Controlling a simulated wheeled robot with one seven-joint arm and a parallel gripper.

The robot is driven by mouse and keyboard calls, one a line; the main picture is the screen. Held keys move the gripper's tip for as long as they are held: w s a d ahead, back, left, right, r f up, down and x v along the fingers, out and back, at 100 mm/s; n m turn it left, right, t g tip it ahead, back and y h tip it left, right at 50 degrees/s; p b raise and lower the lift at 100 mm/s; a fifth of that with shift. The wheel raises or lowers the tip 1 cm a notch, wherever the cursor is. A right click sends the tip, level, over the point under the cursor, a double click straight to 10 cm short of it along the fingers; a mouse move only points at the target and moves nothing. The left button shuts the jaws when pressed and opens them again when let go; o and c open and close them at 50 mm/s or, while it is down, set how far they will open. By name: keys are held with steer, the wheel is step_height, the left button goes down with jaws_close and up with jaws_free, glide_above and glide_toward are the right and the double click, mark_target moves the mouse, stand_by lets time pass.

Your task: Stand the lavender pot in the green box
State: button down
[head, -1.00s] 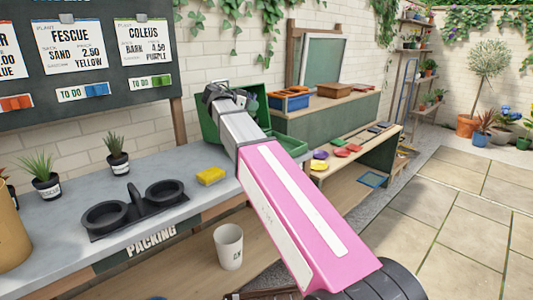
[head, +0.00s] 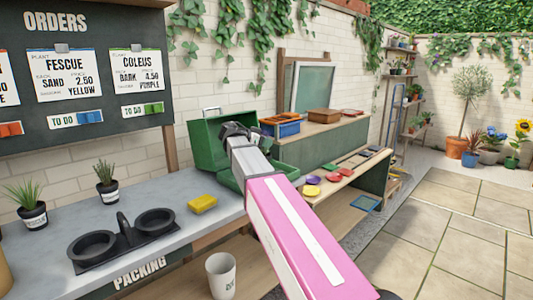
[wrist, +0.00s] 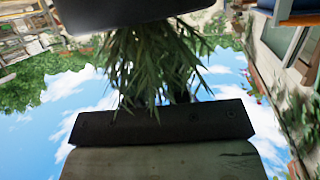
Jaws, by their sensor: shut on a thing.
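The green box (head: 206,143) stands open at the far end of the grey bench, its lid raised. My gripper (head: 243,131) is over the box in the head view, in front of its lid, and my pink arm hides much of the box. In the wrist view, long narrow green leaves of a plant (wrist: 150,65) hang between dark parts of my gripper. I take this plant for the lavender pot; my gripper is shut on it. Its pot and label are not clearly visible, and I cannot tell whether it touches the box.
On the bench are two small potted plants (head: 32,216) (head: 107,186), a black double-ring holder (head: 93,246) and a yellow sponge (head: 202,203). A white cup (head: 221,275) is below the bench edge. A blue crate (head: 281,128) stands on the shelf behind, right of the box.

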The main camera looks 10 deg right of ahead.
mark_target(267, 154)
steer(key=shift+d+f, duration=0.25)
steer(key=shift+f, duration=2)
steer(key=c, duration=1.1)
jaws_free()
steer(key=v, duration=1.2)
